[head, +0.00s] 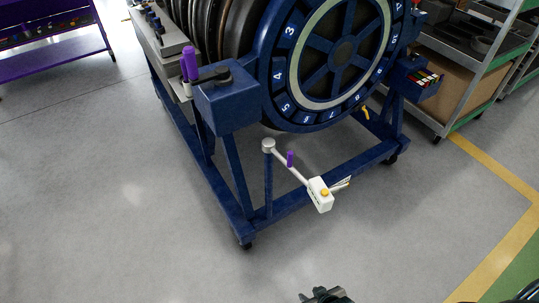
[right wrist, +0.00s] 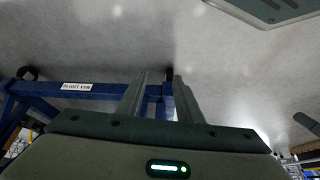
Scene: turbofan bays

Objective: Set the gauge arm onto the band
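The gauge arm (head: 300,176) is a thin silver bar with a purple grip (head: 290,159) and a white box with an orange button (head: 320,194) at its free end. It runs from a post (head: 268,146) on the blue stand down to the right, swung out in front of the wheel and clear of it. The band seems to be the pale ring (head: 301,61) on the blue numbered wheel. My right gripper (head: 327,294) is at the bottom edge, well below the gauge arm. In the right wrist view its fingers (right wrist: 160,78) are apart with nothing between them. My left gripper is out of view.
The blue stand (head: 318,181) carries the wheel; its labelled beam (right wrist: 90,90) shows in the right wrist view. Grey shelving (head: 460,70) stands at the right and a purple bench (head: 60,45) at the far left. The floor in front is clear.

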